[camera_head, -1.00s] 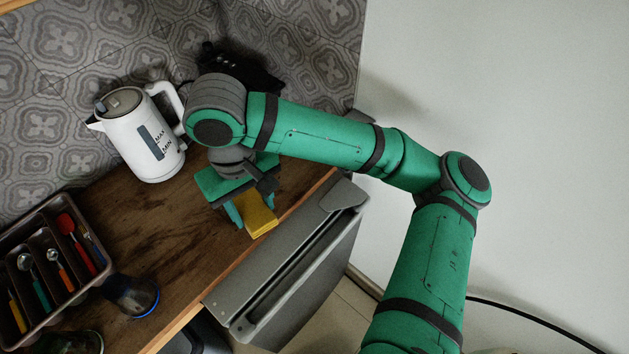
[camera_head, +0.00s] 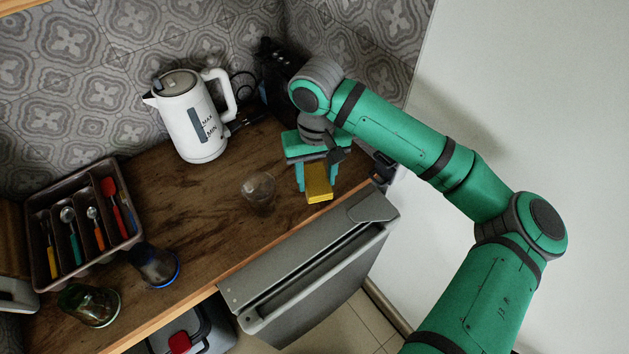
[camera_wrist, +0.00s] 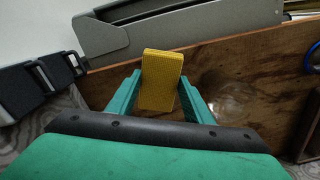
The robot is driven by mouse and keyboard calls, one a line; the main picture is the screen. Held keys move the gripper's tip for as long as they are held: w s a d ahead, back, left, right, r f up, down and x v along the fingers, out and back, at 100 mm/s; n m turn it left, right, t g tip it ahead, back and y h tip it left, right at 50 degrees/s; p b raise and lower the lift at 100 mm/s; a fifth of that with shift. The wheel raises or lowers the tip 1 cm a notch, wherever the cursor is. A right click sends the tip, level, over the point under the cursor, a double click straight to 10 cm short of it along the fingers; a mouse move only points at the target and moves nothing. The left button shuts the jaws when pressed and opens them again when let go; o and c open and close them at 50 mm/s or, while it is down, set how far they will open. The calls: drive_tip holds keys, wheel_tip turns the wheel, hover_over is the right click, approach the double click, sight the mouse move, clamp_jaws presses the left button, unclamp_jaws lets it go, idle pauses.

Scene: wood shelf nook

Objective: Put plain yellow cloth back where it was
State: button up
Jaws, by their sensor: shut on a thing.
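The plain yellow cloth (camera_head: 319,184) is a small folded block near the right end of the wooden counter (camera_head: 215,215). My gripper (camera_head: 316,180) is shut on it, one green finger on each side. In the wrist view the cloth (camera_wrist: 161,80) stands out between the fingertips, above the brown counter. I cannot tell whether the cloth touches the counter.
A clear glass (camera_head: 258,190) stands left of my gripper. A white kettle (camera_head: 191,115) and a black appliance (camera_head: 277,80) are behind. A cutlery tray (camera_head: 83,222), a blue-rimmed glass (camera_head: 154,264) and a green glass (camera_head: 89,305) are at left. A grey open door or drawer (camera_head: 310,265) is in front.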

sight(314, 163)
drive_tip(key=w+f, duration=0.1)
drive_tip(key=f, duration=0.1)
drive_tip(key=w+f, duration=0.4)
drive_tip(key=shift+a, duration=0.35)
drive_tip(key=shift+f, duration=1.5)
drive_tip(key=shift+f, duration=0.1)
drive_tip(key=o, duration=1)
wheel_tip(314, 163, up, 12)
drive_tip(key=shift+r, duration=0.15)
